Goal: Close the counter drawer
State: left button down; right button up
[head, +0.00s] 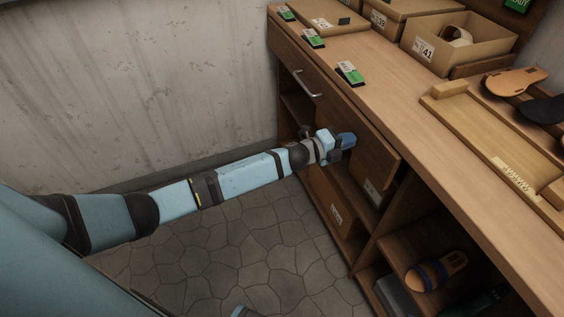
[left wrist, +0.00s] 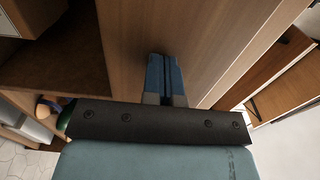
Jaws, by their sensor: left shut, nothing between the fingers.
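The counter drawer has a brown wooden front (head: 370,136) with a metal bar handle (head: 307,84) toward its far end, under the counter top. Its near end seems to stand slightly out from the counter; how far is hard to tell. My left gripper (head: 347,140) is shut and empty, with its blue fingertips at the drawer front, on the near side of the handle. In the left wrist view the closed fingers (left wrist: 165,72) point at a wide wooden panel (left wrist: 195,35). Whether they touch it I cannot tell. My right gripper is not in view.
The counter top (head: 385,110) holds cardboard boxes (head: 455,45), green-and-white cards (head: 350,73), a wooden tray (head: 490,140) and sandal soles (head: 515,81). Open shelves below hold a box (head: 325,200) and a sandal (head: 436,270). The stone floor (head: 240,250) left of the counter is clear.

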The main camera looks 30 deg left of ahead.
pick_arm(q)
jog(key=b+x, duration=0.1)
jog(key=x, duration=0.3)
jog(key=shift+w+d, duration=0.2)
jog(key=shift+w, duration=0.15)
jog(key=shift+w+d, duration=0.1)
jog(key=shift+r, duration=0.2)
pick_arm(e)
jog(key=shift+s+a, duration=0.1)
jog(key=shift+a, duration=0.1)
pick_arm(q)
jog(key=shift+r, duration=0.1)
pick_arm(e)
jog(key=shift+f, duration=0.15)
